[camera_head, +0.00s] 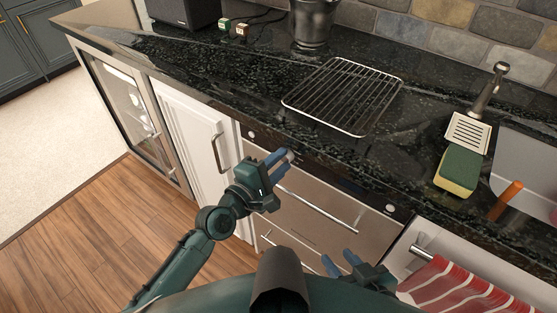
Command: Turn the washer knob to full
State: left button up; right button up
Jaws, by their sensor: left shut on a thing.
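The washer is the steel-fronted appliance (318,213) under the counter, with a dark control strip along its top edge. My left gripper (284,159) is at that strip, its blue fingers closed on a small pale grey piece (290,155) that appears to be the washer knob. The fingers cover most of it, so its setting cannot be read. A small round light spot shows on the strip at each end, left (250,134) and right (389,208). My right gripper (341,262) is low in front of the appliance, fingers apart and empty.
A wire rack (345,95) lies on the black counter (225,80) above. A sponge (457,170), a slotted holder (468,132) and a sink (525,160) are at right. A striped red towel (460,290) hangs at lower right. Wooden floor is open at left.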

pick_arm(q)
jog(key=m+p, duration=0.1)
jog(key=m, duration=0.3)
jog(key=shift+y, duration=0.3)
jog(key=m+p, duration=0.1)
jog(key=m, duration=0.3)
jog(key=m+p, duration=0.1)
jog(key=m, duration=0.2)
jog(key=shift+m+t+p, duration=0.3)
jog(key=shift+m+p, duration=0.05)
jog(key=shift+m, duration=0.05)
jog(key=shift+f+m, duration=0.1)
jog(key=shift+m, duration=0.9)
pick_arm(e)
jog(key=shift+s+d+r+n, duration=0.15)
jog(key=shift+r+n, duration=0.1)
jog(key=shift+r, duration=0.45)
jog(key=shift+d+r+n, duration=0.1)
jog(key=shift+r+n, duration=0.15)
jog(key=shift+r, duration=0.4)
pick_arm(q)
jog(key=o, duration=1)
jog(key=shift+c, duration=0.2)
